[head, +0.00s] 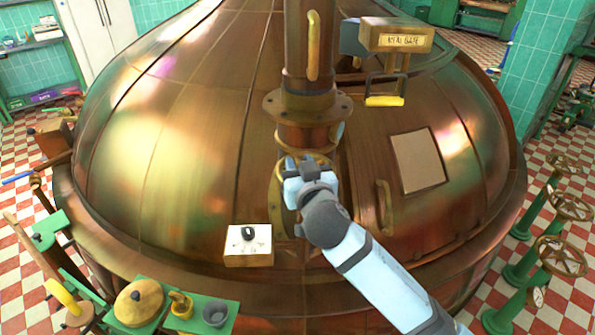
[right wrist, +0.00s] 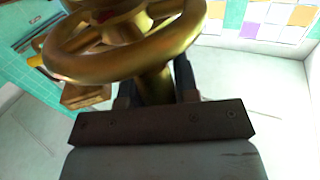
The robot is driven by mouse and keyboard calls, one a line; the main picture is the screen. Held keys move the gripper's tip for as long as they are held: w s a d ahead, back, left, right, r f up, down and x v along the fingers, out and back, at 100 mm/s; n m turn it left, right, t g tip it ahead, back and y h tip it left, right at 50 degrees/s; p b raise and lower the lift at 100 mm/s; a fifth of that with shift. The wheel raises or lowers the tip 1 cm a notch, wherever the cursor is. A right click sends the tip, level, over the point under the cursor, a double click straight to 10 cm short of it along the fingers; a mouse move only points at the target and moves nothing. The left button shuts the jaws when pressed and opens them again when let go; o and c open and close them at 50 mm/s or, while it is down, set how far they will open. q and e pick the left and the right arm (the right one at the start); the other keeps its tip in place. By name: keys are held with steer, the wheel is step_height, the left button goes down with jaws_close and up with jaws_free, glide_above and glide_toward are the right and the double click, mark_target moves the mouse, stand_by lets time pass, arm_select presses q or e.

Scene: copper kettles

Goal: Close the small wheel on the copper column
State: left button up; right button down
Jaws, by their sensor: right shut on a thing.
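The small brass wheel (head: 279,187) sits low on the front of the copper column (head: 296,70), in the middle of the head view. My right gripper covers much of it there. In the right wrist view the wheel (right wrist: 75,70) fills the upper middle, with its round rim and hub close to the camera. My right gripper (head: 303,168) is at the wheel, its arm coming from the lower right. Its dark fingers (right wrist: 156,84) stand on either side of a brass part of the wheel and are shut on it. My left gripper is not in view.
The large copper kettle (head: 200,130) surrounds the column. A white box with a black knob (head: 248,245) stands left of my arm. A yellow-handled bracket (head: 385,100) and sign (head: 403,40) are above right. Several valve wheels on green posts (head: 562,255) stand at right.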

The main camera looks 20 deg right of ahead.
steer(key=shift+w+a+m+g+h+b, duration=0.15)
steer(key=shift+w+m+g+h+b, duration=0.1)
steer(key=shift+m+h+b, duration=0.65)
steer(key=shift+w+a+m+g+h+b, duration=0.15)
steer(key=shift+m+h+b, duration=0.4)
steer(key=shift+h, duration=0.55)
steer(key=shift+w+a+m+g+h+b, duration=0.25)
steer(key=shift+m+h+b, duration=0.3)
steer(key=shift+h+b, duration=0.4)
steer(key=shift+s, duration=0.1)
steer(key=c, duration=0.9)
jaws_free()
steer(key=shift+o, duration=0.2)
